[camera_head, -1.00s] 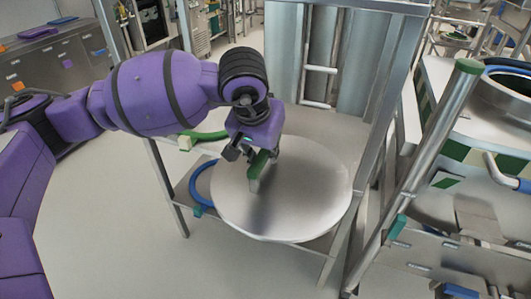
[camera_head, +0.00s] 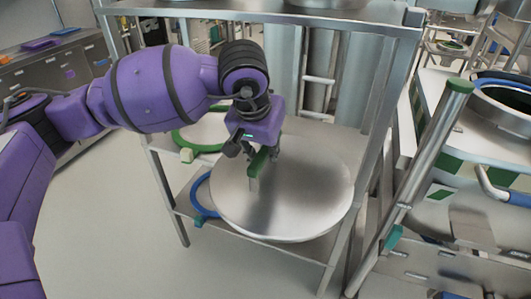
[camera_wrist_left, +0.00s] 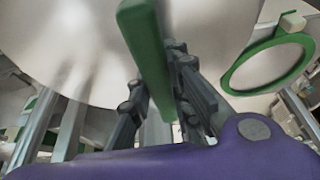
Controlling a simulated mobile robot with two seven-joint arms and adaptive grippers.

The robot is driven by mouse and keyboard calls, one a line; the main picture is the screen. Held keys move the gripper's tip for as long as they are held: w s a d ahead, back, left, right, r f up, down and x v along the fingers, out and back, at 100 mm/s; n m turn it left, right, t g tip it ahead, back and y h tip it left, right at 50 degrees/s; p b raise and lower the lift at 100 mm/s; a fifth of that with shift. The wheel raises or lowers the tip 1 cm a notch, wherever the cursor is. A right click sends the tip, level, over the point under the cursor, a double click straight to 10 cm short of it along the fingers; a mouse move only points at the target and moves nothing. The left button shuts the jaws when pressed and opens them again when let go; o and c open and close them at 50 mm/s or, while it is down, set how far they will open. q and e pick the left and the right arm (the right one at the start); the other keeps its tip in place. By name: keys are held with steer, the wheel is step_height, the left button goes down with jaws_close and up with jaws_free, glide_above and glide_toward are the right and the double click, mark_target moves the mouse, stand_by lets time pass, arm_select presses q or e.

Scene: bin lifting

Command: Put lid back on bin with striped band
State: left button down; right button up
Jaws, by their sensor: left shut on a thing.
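My left gripper (camera_head: 258,155) is shut on the green bar handle (camera_head: 256,165) of a large round metal lid (camera_head: 310,190). The lid is held roughly flat in front of a metal rack and hides part of its shelves. In the left wrist view, the fingers (camera_wrist_left: 155,100) sit on both sides of the green handle (camera_wrist_left: 148,55), with the pale lid (camera_wrist_left: 60,45) behind it. A round bin (camera_head: 505,95) with a dark opening and blue rim stands at the right edge, partly cut off. Green and pale blocks show below it. My right gripper is not in view.
The metal rack (camera_head: 385,110) has a green ring (camera_head: 180,142) on its upper shelf and a blue ring (camera_head: 192,192) lower down. A slanted metal post (camera_head: 430,160) stands between the lid and the bin. Open floor (camera_head: 110,220) lies at left.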

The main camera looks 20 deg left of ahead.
arm_select(q)
steer(key=shift+w+r+p, duration=0.1)
steer(key=shift+r+p, duration=0.55)
steer(key=shift+r, duration=1)
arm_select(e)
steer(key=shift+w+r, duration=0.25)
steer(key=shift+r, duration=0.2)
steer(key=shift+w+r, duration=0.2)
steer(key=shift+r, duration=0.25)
arm_select(q)
steer(key=shift+d, duration=0.1)
